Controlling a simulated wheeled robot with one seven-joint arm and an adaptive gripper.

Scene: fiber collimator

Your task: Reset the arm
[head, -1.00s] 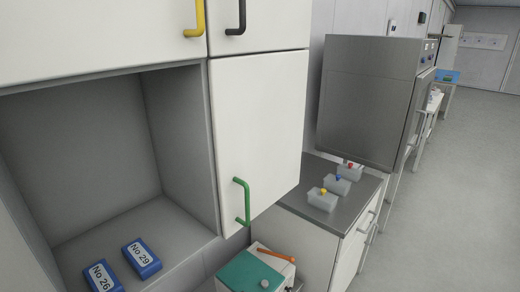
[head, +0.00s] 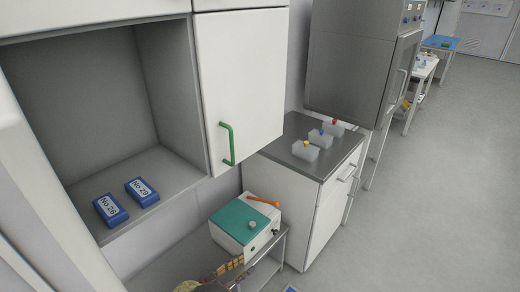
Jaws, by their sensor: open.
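My gripper is not in the head view, so its fingers and anything between them are hidden from me. Two blue boxes stand in the open cabinet bay at the left: the box labelled No 26 (head: 110,209) and the box labelled No 29 (head: 142,191). They lie side by side on the bay floor, apart from any gripper.
A white cabinet door (head: 240,80) with a green handle (head: 227,143) is shut beside the bay. Below stands a white device with a teal top (head: 238,221) and orange lever (head: 263,201). A steel-topped counter (head: 292,133) holds small containers. Open floor (head: 430,200) lies at right.

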